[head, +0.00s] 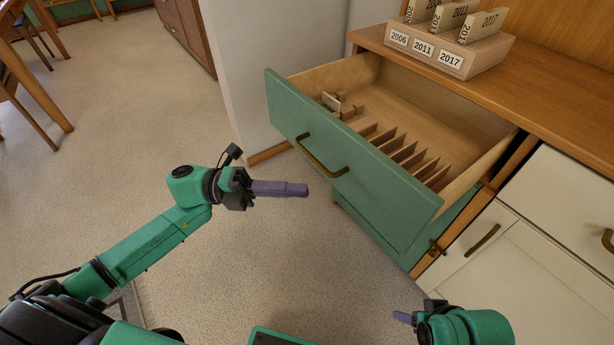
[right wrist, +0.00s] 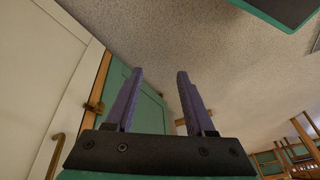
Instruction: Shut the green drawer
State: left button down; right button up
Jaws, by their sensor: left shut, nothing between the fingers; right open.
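The green drawer (head: 350,163) stands pulled well out of the cabinet in the head view. It has a curved brass handle (head: 318,157) on its front. Inside are several upright wooden dividers and a small pale item near the left side. My left gripper (head: 306,190) is shut and empty, just in front of the drawer front below the handle in the picture; whether it touches the front is hard to tell, but a gap seems to show. My right gripper (head: 397,316) is low at the right, apart from the drawer; its fingers stand open and empty in the right wrist view (right wrist: 155,95).
A wooden holder (head: 448,52) with numbered blocks stands on the cabinet top (head: 540,105). White cabinet doors (head: 540,240) with brass handles are right of the drawer. A green lower front (head: 440,238) lies beneath it. The floor (head: 240,270) before the drawer is clear.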

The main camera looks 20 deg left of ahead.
pick_arm(q)
jog(key=shift+w+d+r, duration=0.15)
jog(key=shift+w+d, duration=0.35)
jog(key=shift+w, duration=0.25)
jog(key=shift+w+d+r, duration=0.15)
jog(key=shift+w+d, duration=0.3)
jog(key=shift+w, duration=0.25)
pick_arm(e)
jog(key=shift+w+a+f+t+y, duration=0.3)
jog(key=shift+w+a+f+t, duration=0.15)
jog(key=shift+a+f, duration=0.15)
